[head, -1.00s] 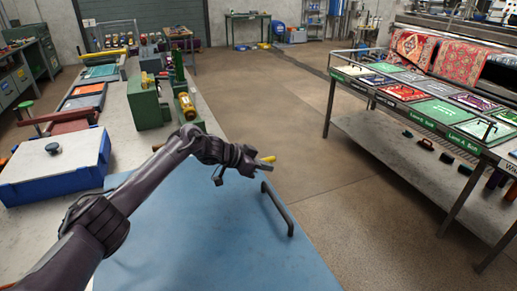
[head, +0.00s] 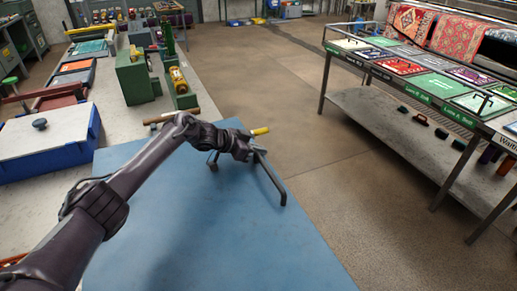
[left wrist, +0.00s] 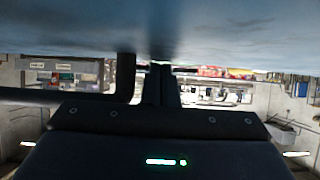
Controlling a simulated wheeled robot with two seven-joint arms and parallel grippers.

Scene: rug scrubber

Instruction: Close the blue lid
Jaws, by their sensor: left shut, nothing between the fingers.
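The blue lid (head: 190,235) is a large flat blue panel in the lower middle of the head view. A dark bar handle (head: 272,183) stands near its right edge. My left gripper (head: 250,150) is close to the handle's far end, in front of the panel's far right part. It is shut and empty; I cannot tell whether it touches the handle. In the left wrist view, the shut fingers (left wrist: 161,84) show beside a dark bar (left wrist: 125,77), with a blue surface (left wrist: 230,30) across the top. My right gripper is not in view.
A blue box with a white top and knob (head: 45,142) stands on the bench at left. A green machine (head: 134,76) is beyond the lid. A yellow-ended piece (head: 261,131) shows by the gripper. A metal rack (head: 372,110) stands at right across open floor.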

